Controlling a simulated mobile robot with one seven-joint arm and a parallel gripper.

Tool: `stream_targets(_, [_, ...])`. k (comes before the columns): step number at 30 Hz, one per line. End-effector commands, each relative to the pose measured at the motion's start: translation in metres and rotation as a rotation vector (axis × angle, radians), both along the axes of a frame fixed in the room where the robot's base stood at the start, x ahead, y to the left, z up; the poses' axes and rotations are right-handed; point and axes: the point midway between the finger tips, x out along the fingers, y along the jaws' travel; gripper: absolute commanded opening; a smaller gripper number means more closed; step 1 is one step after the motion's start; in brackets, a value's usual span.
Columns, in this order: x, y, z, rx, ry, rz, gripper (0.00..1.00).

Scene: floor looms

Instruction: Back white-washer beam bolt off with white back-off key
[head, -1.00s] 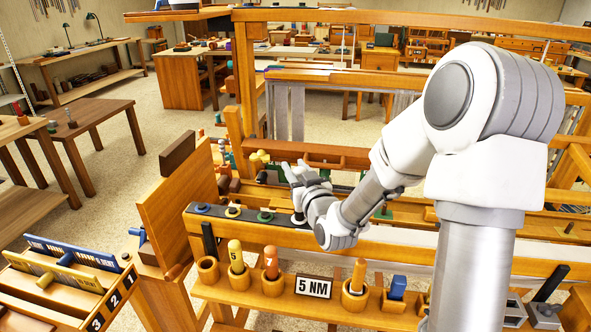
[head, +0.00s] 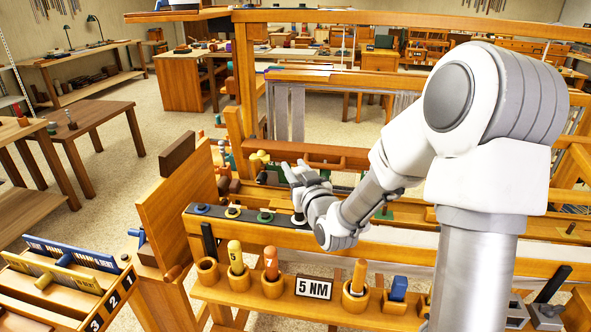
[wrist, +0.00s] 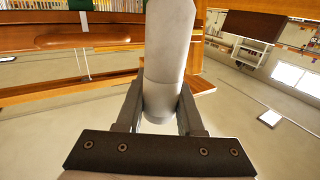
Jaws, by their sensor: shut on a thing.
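My gripper (head: 304,180) is above the loom's front beam in the head view. In the wrist view my gripper (wrist: 160,112) is shut on a thick pale grey-white cylinder, the white back-off key (wrist: 168,55). The beam's dark strip (head: 217,211) carries a row of bolts with coloured washers. The white-washer bolt (head: 298,219) is at the right of the visible row, just left of my wrist. Whether the key touches a bolt cannot be told.
A front shelf holds wooden cups with a yellow key (head: 235,254), an orange key (head: 271,262) and another orange-handled tool (head: 358,274), plus a "5 NM" sign (head: 314,288). An upright wooden panel (head: 177,205) stands left. Loom posts and rails surround my arm.

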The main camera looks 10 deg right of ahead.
Motion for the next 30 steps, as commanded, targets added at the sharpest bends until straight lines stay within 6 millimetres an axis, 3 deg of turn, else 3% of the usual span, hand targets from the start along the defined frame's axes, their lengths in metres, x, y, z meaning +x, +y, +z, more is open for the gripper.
stream_targets(16, [-0.001,0.000,-0.001,0.000,0.006,-0.001,0.00])
stream_targets(30, [0.000,0.000,0.033,-0.001,0.001,0.000,0.00])
